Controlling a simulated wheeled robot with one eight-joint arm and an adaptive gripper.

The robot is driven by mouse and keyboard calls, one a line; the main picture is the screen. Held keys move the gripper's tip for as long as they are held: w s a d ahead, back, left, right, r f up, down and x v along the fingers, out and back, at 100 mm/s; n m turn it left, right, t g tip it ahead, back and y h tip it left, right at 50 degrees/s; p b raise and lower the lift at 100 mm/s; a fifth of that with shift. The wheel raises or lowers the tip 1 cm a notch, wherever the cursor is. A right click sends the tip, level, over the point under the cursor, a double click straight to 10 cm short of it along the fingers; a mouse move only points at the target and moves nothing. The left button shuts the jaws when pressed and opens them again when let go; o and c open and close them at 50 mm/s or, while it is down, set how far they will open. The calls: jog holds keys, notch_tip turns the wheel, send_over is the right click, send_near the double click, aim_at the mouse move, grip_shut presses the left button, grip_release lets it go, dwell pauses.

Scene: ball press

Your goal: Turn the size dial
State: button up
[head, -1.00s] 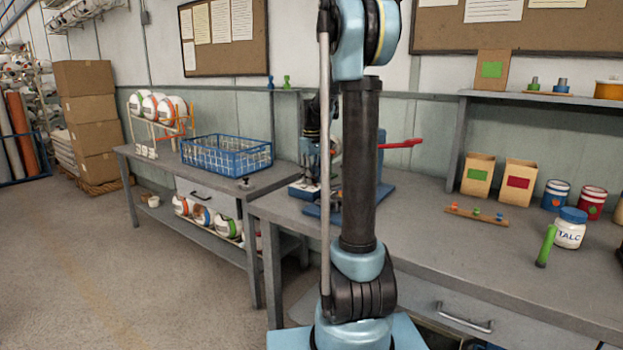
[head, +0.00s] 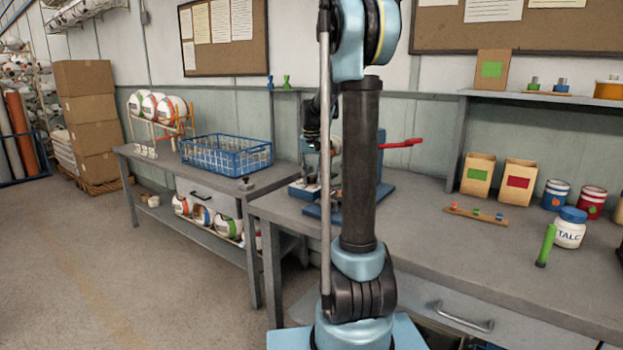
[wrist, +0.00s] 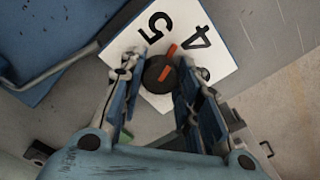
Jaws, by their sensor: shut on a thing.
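The size dial (wrist: 156,80) is a dark round knob with an orange pointer, on a white plate (wrist: 221,58) marked with numbers; 5 and 4 are readable, and a third is partly covered. The pointer aims up and slightly right in the wrist view, between the 5 and the 4. My gripper (wrist: 160,78) is shut on the dial, one finger on each side of it. In the head view, the blue ball press (head: 384,190) with its red lever (head: 402,143) stands on the bench, partly hidden by my arm; the dial cannot be made out there.
The grey workbench (head: 420,240) holds a wooden strip with coloured pegs (head: 476,214), a talc jar (head: 570,228), a green tube (head: 546,245) and tins at right. A blue wire basket (head: 228,155) sits on the left table. The front bench surface is mostly clear.

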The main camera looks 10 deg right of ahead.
aim_at(312, 177)
jog(key=shift+m, duration=2.1)
jog(key=o, duration=1.1)
jog(key=shift+c, duration=0.2)
jog(key=shift+r, duration=0.1)
notch_tip(312, 177, up, 12)
jog(key=shift+w, duration=0.1)
